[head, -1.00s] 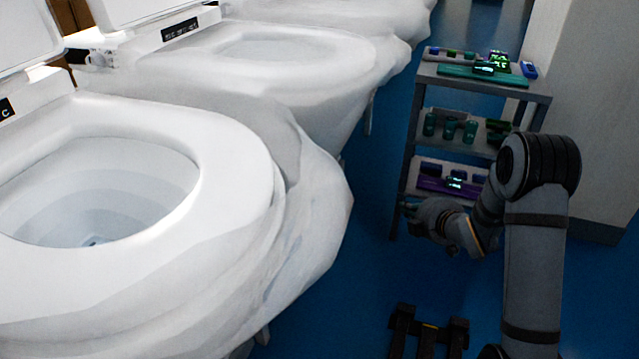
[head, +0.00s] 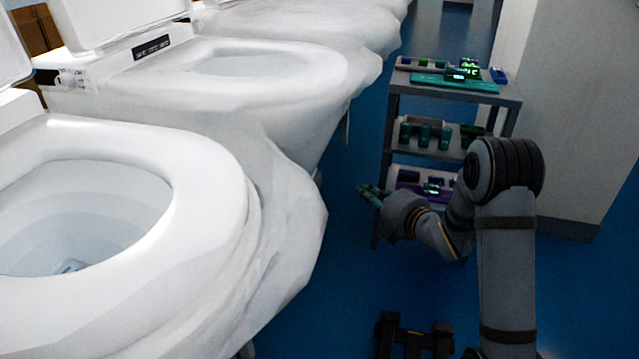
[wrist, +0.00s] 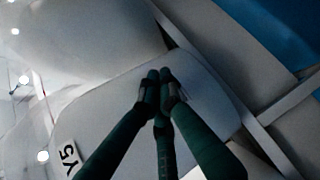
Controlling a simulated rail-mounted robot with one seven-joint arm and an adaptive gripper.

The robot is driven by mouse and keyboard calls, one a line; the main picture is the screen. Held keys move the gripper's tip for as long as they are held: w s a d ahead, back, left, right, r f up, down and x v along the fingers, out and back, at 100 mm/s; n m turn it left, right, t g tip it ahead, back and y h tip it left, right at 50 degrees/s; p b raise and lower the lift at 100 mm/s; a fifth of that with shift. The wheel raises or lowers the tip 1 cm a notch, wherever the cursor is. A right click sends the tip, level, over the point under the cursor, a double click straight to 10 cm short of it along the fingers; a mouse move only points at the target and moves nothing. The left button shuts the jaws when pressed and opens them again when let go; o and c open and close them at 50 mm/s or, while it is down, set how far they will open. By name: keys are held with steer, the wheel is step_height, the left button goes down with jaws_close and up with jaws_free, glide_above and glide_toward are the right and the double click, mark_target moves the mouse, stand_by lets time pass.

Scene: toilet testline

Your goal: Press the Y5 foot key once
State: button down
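A Y5 label (wrist: 68,160), upside down in the wrist view, is on a pale surface at the lower left. I cannot make out the foot key itself with certainty. My gripper (wrist: 160,76) reaches across that pale surface with its dark green fingers together at the tips and nothing visible between them. Its distance from the surface cannot be told. In the head view my gripper (head: 368,193) is low, right of the wrapped toilets and in front of the shelf cart, with its fingers toward the toilets. No Y5 label is readable in the head view.
Wrapped white toilets (head: 215,190) stand in a row on the left. A grey shelf cart (head: 450,92) with green and purple items stands close behind my arm. A pale wall block (head: 560,120) is at the right. Blue floor (head: 335,265) is clear between toilets and arm.

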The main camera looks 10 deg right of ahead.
mark_target(321, 182)
steer(key=w+a, duration=0.3)
steer(key=a, duration=0.4)
steer(key=shift+a, duration=0.15)
steer(key=shift+w+a+b, duration=0.1)
steer(key=shift+a+b, duration=0.05)
steer(key=shift+b, duration=0.2)
stand_by(1.1)
steer(key=shift+w+a, duration=0.1)
steer(key=shift+a, duration=0.1)
steer(key=shift+w+a+b, duration=0.2)
steer(key=shift+a+b, duration=0.25)
stand_by(1.0)
steer(key=shift+s+d+b, duration=0.35)
steer(key=shift+d+b, duration=0.05)
steer(key=shift+d, duration=0.35)
